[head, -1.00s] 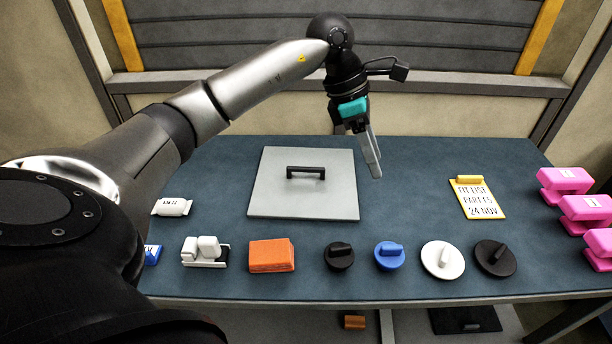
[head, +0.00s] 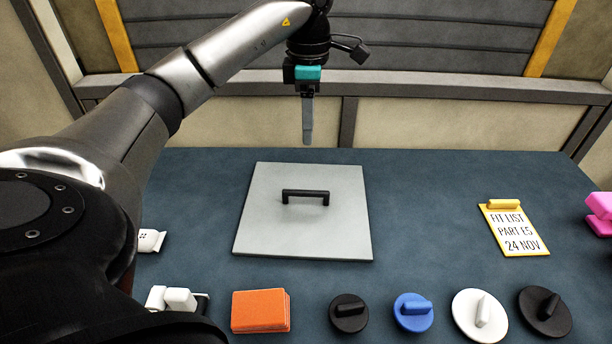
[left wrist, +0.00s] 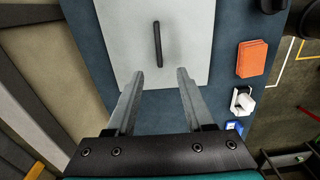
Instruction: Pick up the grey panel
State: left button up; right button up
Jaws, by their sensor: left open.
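The grey panel (head: 260,230) lies flat on the blue table, with a black bar handle (head: 305,193) standing near its middle. My left gripper (head: 307,140) hangs above the far side of the panel, fingers pointing down, clear of the handle. In the left wrist view the two fingers (left wrist: 158,80) are spread apart with nothing between them. The panel (left wrist: 190,40) and its handle (left wrist: 157,45) show beyond the fingertips there. My right gripper is not in view.
Along the near edge lie an orange stack (head: 260,311), a black knob piece (head: 349,313), a blue one (head: 412,312), a white one (head: 465,318) and another black one (head: 533,318). A yellow clipboard (head: 513,230) lies right. Pink blocks (head: 600,207) stand at the right edge.

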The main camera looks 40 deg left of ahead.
pick_arm(q)
notch_tip(320, 180, down, 3)
jog(key=b, duration=0.4)
send_over(306, 191)
jog(key=f, duration=1)
jog(key=shift+d, duration=0.25)
jog(key=shift+f, duration=0.4)
jog(key=f, duration=0.1)
jog(key=f+b, duration=0.1)
jog(key=f, duration=0.2)
jog(key=shift+a+f, duration=0.25)
jog(key=shift+a, duration=0.05)
jog(key=shift+f, duration=0.2)
jog(key=c, duration=0.8)
grip_shut()
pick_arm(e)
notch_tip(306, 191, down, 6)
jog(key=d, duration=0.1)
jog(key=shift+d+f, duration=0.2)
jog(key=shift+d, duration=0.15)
